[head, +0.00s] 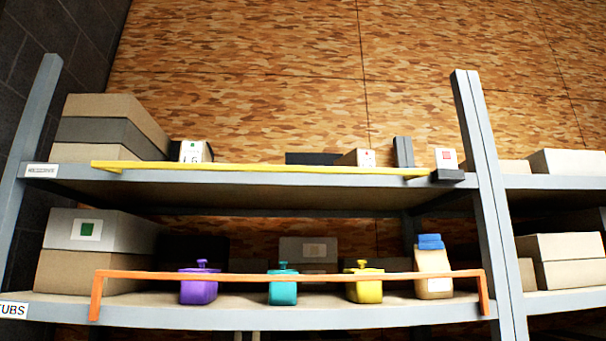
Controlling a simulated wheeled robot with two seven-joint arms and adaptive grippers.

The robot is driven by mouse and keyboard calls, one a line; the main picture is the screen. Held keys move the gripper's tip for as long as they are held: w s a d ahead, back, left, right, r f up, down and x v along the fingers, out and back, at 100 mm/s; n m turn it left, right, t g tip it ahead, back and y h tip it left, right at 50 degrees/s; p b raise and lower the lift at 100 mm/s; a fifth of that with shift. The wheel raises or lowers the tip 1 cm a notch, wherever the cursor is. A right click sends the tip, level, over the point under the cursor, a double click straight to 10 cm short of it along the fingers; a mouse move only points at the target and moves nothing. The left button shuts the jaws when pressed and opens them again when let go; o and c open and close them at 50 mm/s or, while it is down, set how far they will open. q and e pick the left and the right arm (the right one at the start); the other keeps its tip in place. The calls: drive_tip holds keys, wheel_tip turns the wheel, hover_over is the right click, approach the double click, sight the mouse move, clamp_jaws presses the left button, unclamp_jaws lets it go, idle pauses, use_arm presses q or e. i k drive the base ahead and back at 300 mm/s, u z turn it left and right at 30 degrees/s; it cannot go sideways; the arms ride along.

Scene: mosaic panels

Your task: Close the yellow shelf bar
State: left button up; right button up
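The yellow shelf bar (270,168) runs nearly level along the front of the upper shelf (260,188) in the head view. Its left end is near the large stacked boxes. Its right end is close to a dark block (447,176) on the shelf edge beside the right post. I cannot tell whether the bar touches that block or is latched. Neither of my grippers is in view.
An orange bar (290,276) spans the lower shelf. Behind it stand purple (198,290), teal (283,292) and yellow (368,290) containers and a blue-topped bag (433,272). Grey posts (487,190) stand at both sides. Stacked boxes (88,248) fill the left.

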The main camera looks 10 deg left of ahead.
sight(116, 167)
drive_tip(key=z, duration=0.4)
drive_tip(key=k, duration=0.85)
drive_tip(key=u, duration=0.45)
drive_tip(key=i, duration=0.6)
drive_tip(key=u, duration=0.85)
drive_tip(key=i, duration=0.7)
drive_tip(key=z, duration=0.05)
